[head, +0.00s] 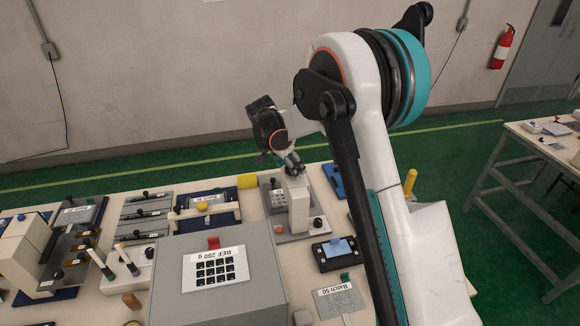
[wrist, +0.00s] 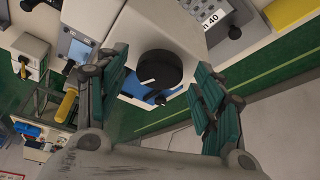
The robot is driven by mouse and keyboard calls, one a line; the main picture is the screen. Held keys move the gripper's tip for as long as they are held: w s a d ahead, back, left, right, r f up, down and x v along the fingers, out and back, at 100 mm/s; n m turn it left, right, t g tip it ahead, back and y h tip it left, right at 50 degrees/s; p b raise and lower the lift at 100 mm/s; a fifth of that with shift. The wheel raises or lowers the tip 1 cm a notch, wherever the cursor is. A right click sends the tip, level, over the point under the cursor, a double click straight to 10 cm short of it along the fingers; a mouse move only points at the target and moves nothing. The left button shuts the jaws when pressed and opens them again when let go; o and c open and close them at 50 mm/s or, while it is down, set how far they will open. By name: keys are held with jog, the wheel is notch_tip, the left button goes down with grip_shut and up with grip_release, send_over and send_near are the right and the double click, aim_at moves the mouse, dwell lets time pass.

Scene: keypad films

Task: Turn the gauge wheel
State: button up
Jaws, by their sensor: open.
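My gripper (wrist: 157,76) is open, with one teal-padded finger on each side of the wheel in the picture. Gaps show between the fingers and the wheel, and I cannot tell the depth left between them. In the head view my gripper (head: 291,163) is at the top of the white upright housing (head: 298,203) on a grey base. The wheel is not clearly visible there.
A grey box with a keypad labelled REF 280 (head: 219,271) stands in front. A yellow block (head: 248,181) lies behind left. A black device with a blue screen (head: 334,253) lies to the front right. Several other fixtures crowd the table's left side.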

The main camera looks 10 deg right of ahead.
jog(key=c, duration=1)
jog(key=shift+c, duration=0.2)
jog(key=shift+n, duration=0.4)
jog(key=n, duration=0.1)
jog(key=n+t+y+b, duration=0.1)
jog(key=n, duration=0.1)
jog(key=shift+s+d+n+t, duration=0.15)
jog(key=shift+n+t, duration=0.15)
jog(key=n, duration=0.2)
jog(key=n+t+y, duration=0.1)
jog(key=n, duration=0.1)
jog(key=shift+s+d+n+b, duration=0.1)
jog(key=shift+d+n+b, duration=0.1)
jog(key=shift+n+b, duration=0.15)
jog(key=n+y, duration=0.1)
jog(key=n, duration=0.1)
jog(key=n+y, duration=0.1)
jog(key=n, duration=0.1)
jog(key=n+y, duration=0.1)
jog(key=n, duration=0.1)
jog(key=shift+d+b, duration=0.3)
jog(key=shift+b, duration=0.1)
jog(key=n+y, duration=0.1)
jog(key=n, duration=0.2)
jog(key=n+g+y, duration=0.1)
jog(key=n, duration=0.2)
jog(key=shift+d+n, duration=0.15)
jog(key=shift+n, duration=0.2)
